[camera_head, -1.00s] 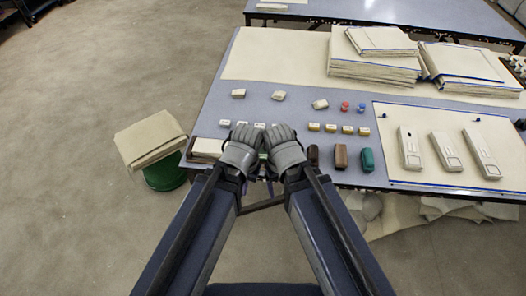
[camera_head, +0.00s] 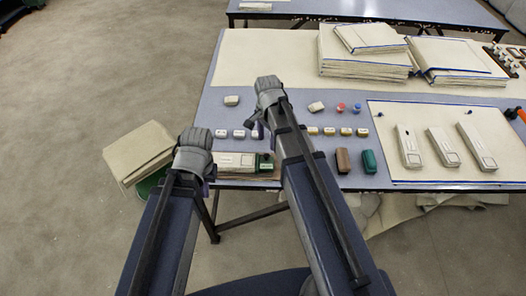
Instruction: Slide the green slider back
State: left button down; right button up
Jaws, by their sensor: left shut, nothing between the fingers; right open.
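A dark green block (camera_head: 370,162) stands near the front edge of the table, beside a brown block (camera_head: 342,161). Another green piece (camera_head: 265,163) lies at the front edge, left of my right arm and partly hidden by it. I cannot tell which is the slider. My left gripper (camera_head: 194,143) is shut and empty at the table's front left corner, left of both green things. My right gripper (camera_head: 268,88) is over the table, beyond the row of small blocks and away from both green things. Its fingers are hard to make out, but it is open.
Several pale devices (camera_head: 442,147) lie on a mat at right. Folded cloths (camera_head: 365,55) are stacked at the back. A cloth-topped green stool (camera_head: 138,150) stands left of the table.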

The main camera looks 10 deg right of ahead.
aim_at(267, 155)
jog(key=shift+f+b, duration=3.7)
jog(key=shift+f, duration=0.2)
jog(key=shift+r, duration=0.1)
jog(key=shift+c, duration=0.3)
grip_shut()
